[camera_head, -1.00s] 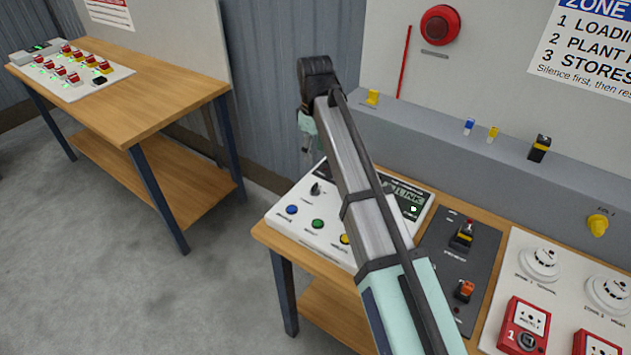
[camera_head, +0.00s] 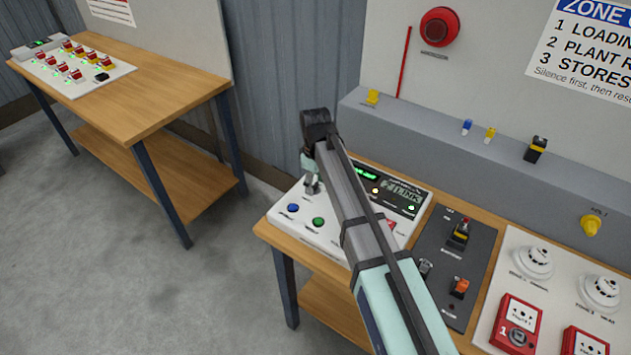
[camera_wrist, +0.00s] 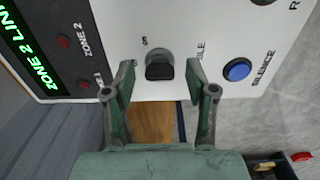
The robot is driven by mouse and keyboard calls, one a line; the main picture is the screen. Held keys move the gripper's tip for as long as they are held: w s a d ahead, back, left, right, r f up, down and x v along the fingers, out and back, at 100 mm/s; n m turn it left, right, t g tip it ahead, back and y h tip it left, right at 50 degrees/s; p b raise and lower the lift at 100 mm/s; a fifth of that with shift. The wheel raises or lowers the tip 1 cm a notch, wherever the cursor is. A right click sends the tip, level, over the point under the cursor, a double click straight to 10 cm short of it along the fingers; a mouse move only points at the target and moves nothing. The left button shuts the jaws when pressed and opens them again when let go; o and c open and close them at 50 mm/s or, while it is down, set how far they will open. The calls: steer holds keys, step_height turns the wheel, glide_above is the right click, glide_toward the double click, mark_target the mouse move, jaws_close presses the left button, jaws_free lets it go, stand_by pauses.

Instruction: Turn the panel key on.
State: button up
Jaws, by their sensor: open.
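The panel key (camera_wrist: 160,66) is a dark knob on a round grey base on the white panel (camera_wrist: 215,30). I cannot tell which way the knob points. My gripper (camera_wrist: 161,76) is open, one finger on each side of the knob, with visible gaps; contact is not clear. In the head view my gripper (camera_head: 311,186) is low over the left of the panel (camera_head: 330,240) and hides the key.
A blue button (camera_wrist: 237,69) marked "SILENCE" is close to the right finger in the wrist view. A green button (camera_head: 318,222) is near it on the panel. A dark switch plate (camera_head: 455,250) and red call points (camera_head: 516,325) lie further right.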

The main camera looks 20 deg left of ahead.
jaws_close()
steer(key=shift+m, duration=0.4)
steer(key=m+b, duration=0.1)
steer(key=m, duration=0.4)
steer(key=shift+m, duration=0.3)
steer(key=m, duration=0.5)
steer(key=shift+m+b, duration=0.3)
